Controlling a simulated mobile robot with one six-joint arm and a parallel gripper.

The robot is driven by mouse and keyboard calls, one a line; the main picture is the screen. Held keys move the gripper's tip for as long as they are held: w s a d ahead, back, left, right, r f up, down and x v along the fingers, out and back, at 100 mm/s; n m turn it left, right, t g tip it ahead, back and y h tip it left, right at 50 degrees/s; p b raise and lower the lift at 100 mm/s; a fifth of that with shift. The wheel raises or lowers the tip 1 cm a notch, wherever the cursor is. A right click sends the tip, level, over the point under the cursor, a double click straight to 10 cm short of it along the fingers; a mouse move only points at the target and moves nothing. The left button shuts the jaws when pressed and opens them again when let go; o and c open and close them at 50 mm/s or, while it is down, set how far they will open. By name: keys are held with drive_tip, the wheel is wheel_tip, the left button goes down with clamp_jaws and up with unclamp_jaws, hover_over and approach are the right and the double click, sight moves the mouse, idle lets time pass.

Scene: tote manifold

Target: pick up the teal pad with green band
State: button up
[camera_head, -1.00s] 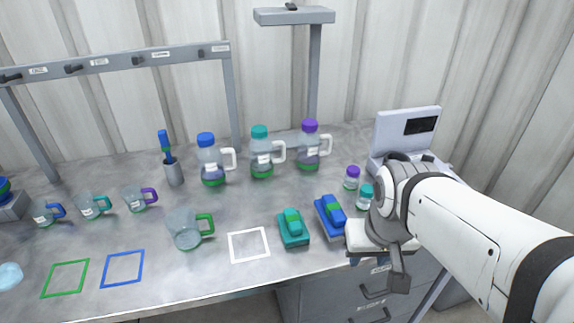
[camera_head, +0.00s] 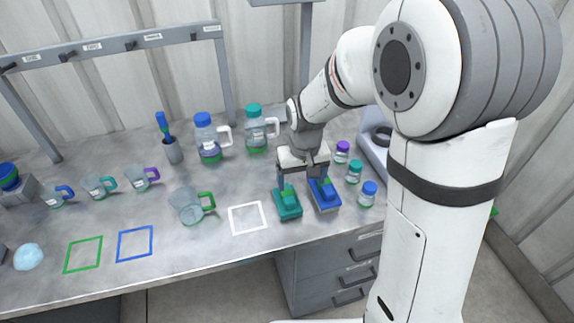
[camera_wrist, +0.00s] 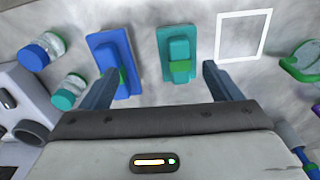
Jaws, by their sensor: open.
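The teal pad with green band (camera_head: 288,206) lies on the bench between the white square outline and the blue pad. It also shows in the wrist view (camera_wrist: 178,48), ahead of my gripper and between the lines of its two fingers. My gripper (camera_head: 302,180) is open and empty, above the far side of the two pads. In the wrist view its fingers (camera_wrist: 167,82) stand apart, the left one overlapping the near end of the blue pad (camera_wrist: 113,60). The blue pad also has a green band and sits just right of the teal pad in the head view (camera_head: 325,194).
A white square outline (camera_head: 248,218) lies left of the teal pad. Small capped bottles (camera_head: 354,172) stand to the right. A green-handled jug (camera_head: 188,206) stands left, and tall capped jugs (camera_head: 257,130) stand behind. The bench's front edge is close to the pads.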

sight(287, 193)
drive_tip(key=shift+n+g, duration=0.3)
drive_tip(key=shift+n, duration=0.1)
drive_tip(key=a+f, duration=0.1)
drive_tip(key=w+a+f+p, duration=0.1)
drive_tip(key=w+a, duration=0.1)
drive_tip(key=shift+w+a+f, duration=0.2)
drive_tip(key=shift+a+f, duration=0.1)
drive_tip(key=shift+f, duration=0.1)
drive_tip(key=shift+w+a+f, duration=0.1)
drive_tip(key=shift+a+f, duration=0.05)
drive_tip(key=shift+f, duration=0.2)
drive_tip(key=shift+f+p, duration=1.25)
drive_tip(key=shift+f, duration=2.6)
drive_tip(key=shift+c, duration=0.5)
drive_tip(key=c, duration=1)
wheel_tip(287, 193, up, 10)
drive_tip(key=shift+r+b, duration=0.1)
drive_tip(key=shift+b, duration=0.85)
